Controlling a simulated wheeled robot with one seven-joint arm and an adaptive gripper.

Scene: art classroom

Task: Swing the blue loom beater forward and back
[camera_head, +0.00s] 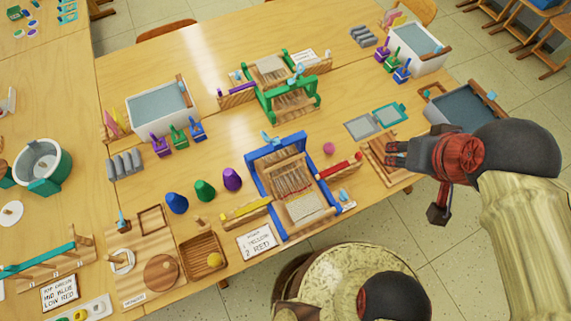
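The blue loom (279,233) stands at the front middle of the table, with striped warp threads and a pale woven patch. A blue bar (290,143) crosses its far end and carries a small light-blue piece (270,139); I take this to be the beater, though its exact outline against the loom frame is hard to tell. My gripper (389,154) is to the right of the loom, over the table's right part, pointing left and apart from the loom. Its fingers are small and dark, and I cannot tell if they are open.
A wooden rack (378,166) lies by my gripper. A red shuttle (340,167) and pink ball (328,149) are right of the loom; a yellow shuttle (246,210) and sign (259,241) are left. A green loom (287,104) stands behind. Blue, green and purple cones (232,179) stand left.

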